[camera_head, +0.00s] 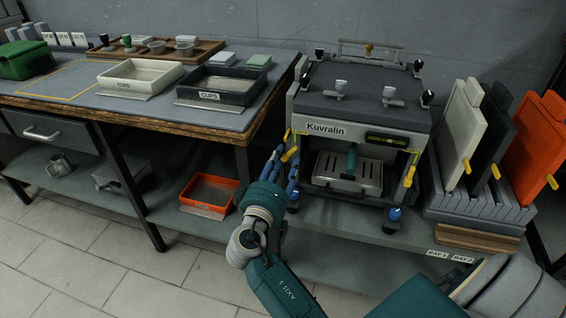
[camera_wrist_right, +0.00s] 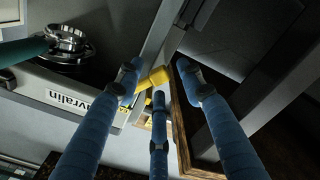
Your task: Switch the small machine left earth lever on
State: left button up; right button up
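The small machine (camera_head: 355,120) is a dark and pale box labelled Kuvralin on the bench. Its left lever (camera_head: 290,154) has a yellow grip and sits at the left front edge, partly hidden by my fingers. In the right wrist view the yellow lever (camera_wrist_right: 153,79) shows between the fingertips. My right gripper (camera_head: 282,164) has blue fingers and is at this lever. In the wrist view its fingers (camera_wrist_right: 157,82) are spread apart, with no clear grip on the lever. My left gripper is not in view.
A similar yellow lever (camera_head: 410,172) is on the machine's right front. Upright boards (camera_head: 462,135) stand in a rack to the right. The table (camera_head: 140,115) at the left holds trays, its edge close to the gripper. An orange tray (camera_head: 232,206) lies on the lower shelf.

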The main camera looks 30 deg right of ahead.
jog(key=v, duration=0.7)
jog(key=shift+s+a, duration=0.15)
jog(key=shift+a, duration=0.05)
jog(key=shift+c, duration=0.2)
